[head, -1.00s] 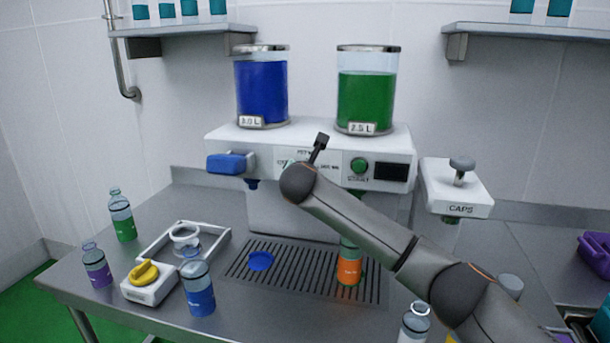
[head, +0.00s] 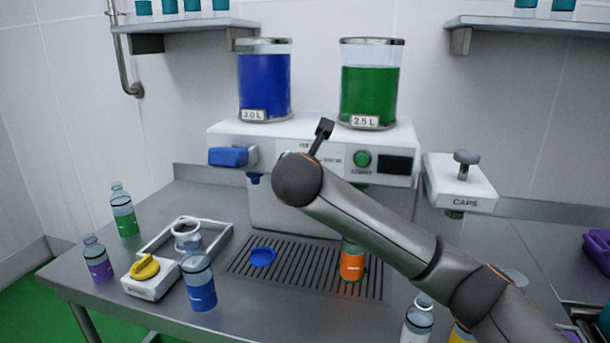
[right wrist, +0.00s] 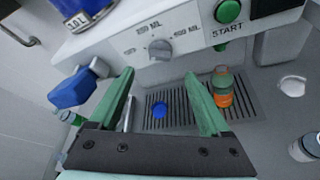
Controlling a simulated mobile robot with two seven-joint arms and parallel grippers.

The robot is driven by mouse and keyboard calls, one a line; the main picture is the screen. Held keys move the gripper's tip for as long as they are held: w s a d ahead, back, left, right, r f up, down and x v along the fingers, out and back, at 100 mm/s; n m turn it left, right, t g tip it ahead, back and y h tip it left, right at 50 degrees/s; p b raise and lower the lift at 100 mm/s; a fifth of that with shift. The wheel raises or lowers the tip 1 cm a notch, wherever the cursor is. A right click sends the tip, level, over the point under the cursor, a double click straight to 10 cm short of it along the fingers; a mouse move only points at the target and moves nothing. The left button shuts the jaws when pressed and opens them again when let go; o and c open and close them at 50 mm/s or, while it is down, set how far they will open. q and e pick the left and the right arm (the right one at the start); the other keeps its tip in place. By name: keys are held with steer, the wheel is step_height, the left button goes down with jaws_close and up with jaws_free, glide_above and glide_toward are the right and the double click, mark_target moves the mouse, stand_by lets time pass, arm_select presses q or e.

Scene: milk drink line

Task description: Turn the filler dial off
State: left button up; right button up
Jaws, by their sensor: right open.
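The filler dial (right wrist: 160,49) is a grey round knob on the white front panel of the filler (head: 228,134), with ML labels around it. I cannot read clearly which label it points to. In the head view my right arm covers the dial. My right gripper (right wrist: 160,75) has two green fingers, spread apart and empty. In the right wrist view the dial shows between and beyond the fingertips, apart from them. My left gripper is not in view.
A green START button (right wrist: 228,11) sits right of the dial, and a blue lever (head: 228,157) left of it. Below are a slotted drip tray (head: 310,279) with a blue disc (head: 262,257) and an orange-and-green bottle (head: 352,265). A caps unit (head: 460,185) stands at right.

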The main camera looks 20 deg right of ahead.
steer(key=shift+v, duration=1.35)
steer(key=s+a+f+m+g+y, duration=0.1)
steer(key=s+a+f+m+y, duration=0.2)
steer(key=f, duration=0.8)
steer(key=s+a+f+m+g+y, duration=0.1)
steer(key=s+a+f+m+y, duration=0.15)
steer(key=f, duration=0.95)
steer(key=s+a+f+m+g+y, duration=0.1)
steer(key=s+a+f+m+y, duration=0.2)
steer(key=f, duration=0.8)
steer(key=s+d+f+m, duration=0.2)
steer(key=s+f+m, duration=0.3)
steer(key=s, duration=0.3)
steer(key=s+d+f+m+h, duration=0.1)
steer(key=s+d+f+m, duration=0.1)
steer(key=s+f+m, duration=0.3)
steer(key=s+d+f+m+g, duration=0.1)
steer(key=s+d+f+m, duration=0.2)
steer(key=s, duration=0.9)
step_height(320, 180, down, 4)
steer(key=shift+s+f+m, duration=0.1)
steer(key=shift+s+m, duration=0.2)
steer(key=shift+m, duration=0.85)
steer(key=shift+d, duration=0.15)
